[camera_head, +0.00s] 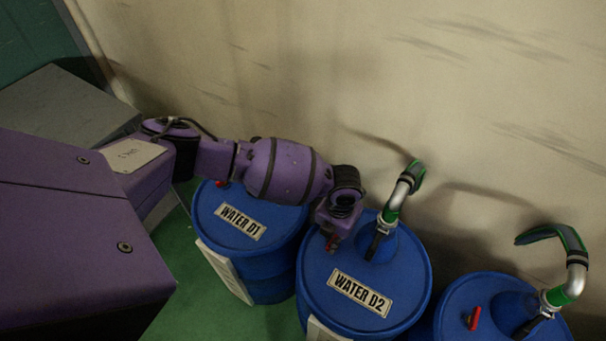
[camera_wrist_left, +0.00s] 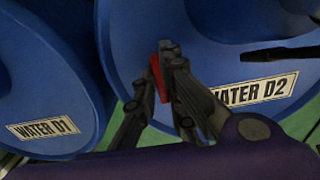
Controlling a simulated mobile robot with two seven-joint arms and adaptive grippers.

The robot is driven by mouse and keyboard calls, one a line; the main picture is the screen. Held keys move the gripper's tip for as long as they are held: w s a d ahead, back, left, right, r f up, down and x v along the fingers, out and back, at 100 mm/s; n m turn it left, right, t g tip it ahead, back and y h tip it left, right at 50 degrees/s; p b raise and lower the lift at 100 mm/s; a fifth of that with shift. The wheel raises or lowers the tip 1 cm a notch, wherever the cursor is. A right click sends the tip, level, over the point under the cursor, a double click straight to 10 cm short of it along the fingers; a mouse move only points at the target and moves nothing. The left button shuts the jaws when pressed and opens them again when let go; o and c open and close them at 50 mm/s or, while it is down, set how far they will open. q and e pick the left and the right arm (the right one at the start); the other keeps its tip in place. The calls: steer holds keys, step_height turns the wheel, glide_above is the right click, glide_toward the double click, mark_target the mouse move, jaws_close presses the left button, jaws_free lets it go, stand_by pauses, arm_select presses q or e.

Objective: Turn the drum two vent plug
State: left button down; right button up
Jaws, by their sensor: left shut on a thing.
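The drum two (camera_head: 318,283) is a blue drum labelled WATER D2, standing in the middle of the row in the head view. Its lid also shows in the left wrist view (camera_wrist_left: 220,25). The red vent plug (camera_wrist_left: 157,78) is on the left part of that lid, between my fingers. My left gripper (camera_head: 332,240) reaches down over the lid from the upper left. In the left wrist view the left gripper (camera_wrist_left: 168,75) is shut on the red plug, which its fingers partly cover. My right gripper is not in view.
The WATER D1 drum (camera_head: 270,265) stands close on the left, a third blue drum (camera_head: 450,308) with a red plug (camera_head: 474,318) on the right. A metal and green pipe (camera_head: 398,198) rises from drum two's lid. A beige wall (camera_head: 300,60) is close behind.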

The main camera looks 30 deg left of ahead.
arm_select(q)
steer(key=shift+d, duration=0.1)
steer(key=c, duration=1.8)
jaws_free()
steer(key=shift+r, duration=0.1)
steer(key=shift+c, duration=0.2)
steer(key=shift+w+r, duration=0.1)
steer(key=shift+r, duration=0.15)
step_height(320, 180, up, 12)
steer(key=shift+f, duration=0.25)
steer(key=shift+s+f, duration=0.1)
steer(key=shift+s, duration=0.1)
